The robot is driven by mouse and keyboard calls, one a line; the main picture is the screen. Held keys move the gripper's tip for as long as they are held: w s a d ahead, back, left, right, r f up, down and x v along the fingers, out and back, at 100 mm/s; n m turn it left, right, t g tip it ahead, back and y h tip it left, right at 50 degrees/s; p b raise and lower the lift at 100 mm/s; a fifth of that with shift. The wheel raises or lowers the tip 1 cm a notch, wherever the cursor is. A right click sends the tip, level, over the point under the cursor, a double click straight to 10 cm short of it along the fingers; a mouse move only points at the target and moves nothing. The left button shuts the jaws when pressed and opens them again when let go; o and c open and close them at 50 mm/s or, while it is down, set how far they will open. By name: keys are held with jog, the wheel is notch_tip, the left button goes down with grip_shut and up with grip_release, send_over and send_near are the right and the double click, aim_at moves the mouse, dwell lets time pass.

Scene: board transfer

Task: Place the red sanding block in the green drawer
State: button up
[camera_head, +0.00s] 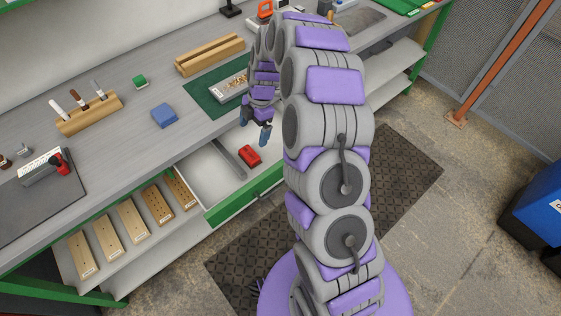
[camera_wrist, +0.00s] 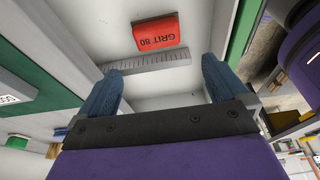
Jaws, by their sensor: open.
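The red sanding block (camera_head: 249,155) lies inside the open green-fronted drawer (camera_head: 246,195), near its right side. In the wrist view the block (camera_wrist: 155,32) shows "GRIT 80" on its face and rests on the drawer's pale floor. My gripper (camera_head: 256,133) is above the drawer, just beyond the block. In the wrist view its two blue fingertips (camera_wrist: 161,72) are spread apart with nothing between them. The block is apart from the fingers.
A grey ruler-like strip (camera_wrist: 152,62) lies in the drawer beside the block. The grey workbench (camera_head: 130,120) holds a blue block (camera_head: 164,115), a small green block (camera_head: 140,82), a tool rack (camera_head: 89,113) and a green mat (camera_head: 205,92). The drawer's left part is clear.

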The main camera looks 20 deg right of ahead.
jog(key=s+a+r+m+h, duration=0.1)
jog(key=s+a+r+m, duration=0.1)
jog(key=s+r+m, duration=0.5)
jog(key=s+a+r+m, duration=0.2)
jog(key=s+r, duration=0.7)
jog(key=s, duration=0.2)
jog(key=s+d+r+m+h, duration=0.1)
jog(key=s+m, duration=0.5)
jog(key=s, duration=0.4)
jog(key=s+d+r+m+h, duration=0.1)
jog(key=s+d+r+m, duration=0.1)
jog(key=s+m, duration=0.4)
jog(key=s, duration=0.5)
jog(key=shift+d+g, duration=0.25)
jog(key=shift+g, duration=0.15)
jog(key=shift+r, duration=0.1)
